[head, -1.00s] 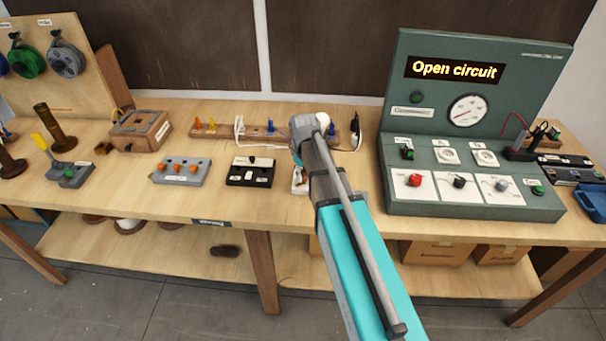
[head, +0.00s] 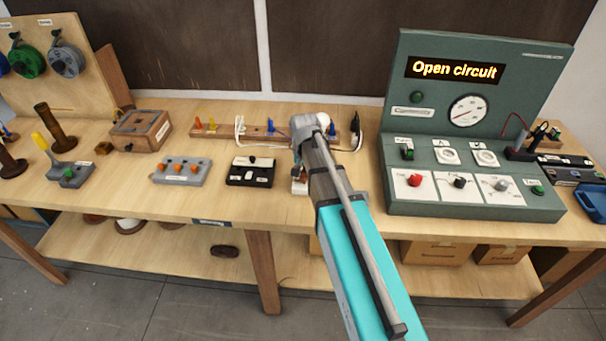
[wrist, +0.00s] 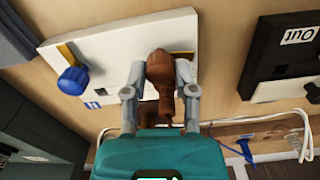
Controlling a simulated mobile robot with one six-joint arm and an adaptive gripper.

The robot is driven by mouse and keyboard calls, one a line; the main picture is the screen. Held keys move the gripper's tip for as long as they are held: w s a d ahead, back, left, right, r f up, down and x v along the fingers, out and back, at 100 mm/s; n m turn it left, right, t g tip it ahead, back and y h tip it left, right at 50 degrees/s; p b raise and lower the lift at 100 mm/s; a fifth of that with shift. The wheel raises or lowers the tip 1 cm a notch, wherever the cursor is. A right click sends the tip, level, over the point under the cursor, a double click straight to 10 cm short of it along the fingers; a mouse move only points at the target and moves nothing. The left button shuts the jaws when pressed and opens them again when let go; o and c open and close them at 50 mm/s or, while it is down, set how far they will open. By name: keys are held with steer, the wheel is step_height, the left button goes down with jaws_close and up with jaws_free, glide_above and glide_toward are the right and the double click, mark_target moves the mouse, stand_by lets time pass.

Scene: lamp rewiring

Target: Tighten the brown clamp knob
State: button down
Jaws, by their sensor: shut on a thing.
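The brown clamp knob (wrist: 160,68) shows in the wrist view, at the edge of a white block (wrist: 112,52). My gripper (wrist: 160,85) is shut on the brown knob, with one finger on each side of it. A blue knob (wrist: 73,80) sits on the same block, to the left and apart from my fingers. In the head view, my arm hides most of the block (head: 299,187) and the knob.
A black box (head: 250,171) stands just left of my arm; it also shows at the right in the wrist view (wrist: 280,55). A green test panel (head: 470,205) reading "Open circuit" is to the right. White cords and a wooden rack (head: 228,131) lie behind.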

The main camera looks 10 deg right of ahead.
steer(key=m, duration=0.4)
steer(key=shift+w+m, duration=0.15)
steer(key=shift+m, duration=0.25)
steer(key=m, duration=0.3)
steer(key=shift+m, duration=0.3)
steer(key=m, duration=0.4)
steer(key=shift+m, duration=2.1)
steer(key=c, duration=0.7)
jaws_free()
